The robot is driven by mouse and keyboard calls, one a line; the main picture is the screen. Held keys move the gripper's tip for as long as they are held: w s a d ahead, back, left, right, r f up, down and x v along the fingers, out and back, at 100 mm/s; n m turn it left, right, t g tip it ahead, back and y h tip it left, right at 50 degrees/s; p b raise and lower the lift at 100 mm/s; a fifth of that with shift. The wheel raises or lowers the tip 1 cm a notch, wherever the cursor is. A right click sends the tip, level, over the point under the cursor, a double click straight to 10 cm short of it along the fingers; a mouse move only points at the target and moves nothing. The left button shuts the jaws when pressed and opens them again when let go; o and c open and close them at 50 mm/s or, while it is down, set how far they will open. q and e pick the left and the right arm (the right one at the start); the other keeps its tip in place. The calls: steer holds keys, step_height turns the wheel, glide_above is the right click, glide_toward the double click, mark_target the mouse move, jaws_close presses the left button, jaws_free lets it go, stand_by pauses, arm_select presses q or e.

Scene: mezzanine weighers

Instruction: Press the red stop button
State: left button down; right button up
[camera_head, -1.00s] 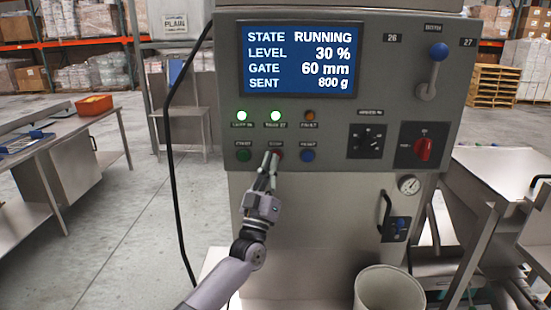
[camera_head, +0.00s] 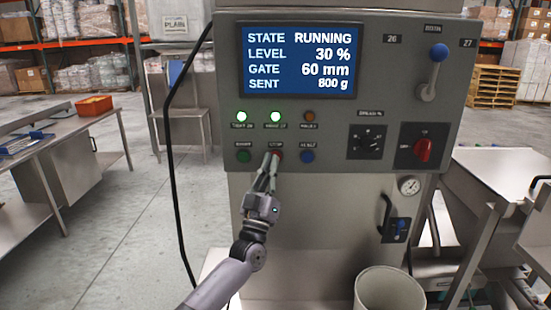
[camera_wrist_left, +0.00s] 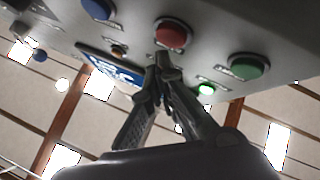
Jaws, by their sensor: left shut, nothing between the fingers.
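The red stop button (camera_head: 278,155) sits in the lower row of the grey control panel, between a green button (camera_head: 243,156) and a blue button (camera_head: 307,156). My left gripper (camera_head: 271,158) is shut and empty, its fingertips right at the red button and covering part of it. In the left wrist view the red button (camera_wrist_left: 172,33) shows just beyond the closed fingertips (camera_wrist_left: 163,58); I cannot tell whether they touch it. The screen (camera_head: 300,60) reads STATE RUNNING, LEVEL 30 %, GATE 60 mm, SENT 800 g. My right gripper is out of view.
Two green lamps (camera_head: 275,116) are lit above the buttons. A red rotary switch (camera_head: 423,149), a dial (camera_head: 369,141) and a blue-knobbed lever (camera_head: 438,52) are on the panel's right. A black cable (camera_head: 170,150) hangs left. A pale bin (camera_head: 388,290) stands below.

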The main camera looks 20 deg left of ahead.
arm_select(q)
steer(key=shift+w+a+b, duration=0.1)
steer(key=shift+w+b, duration=0.25)
steer(key=shift+w, duration=0.05)
steer(key=shift+w+a+b, duration=0.15)
steer(key=shift+w+b, duration=0.25)
steer(key=shift+b, duration=0.1)
stand_by(0.5)
steer(key=shift+s+r, duration=0.1)
stand_by(0.3)
steer(key=shift+s+d+p, duration=0.25)
steer(key=shift+s+p, duration=0.5)
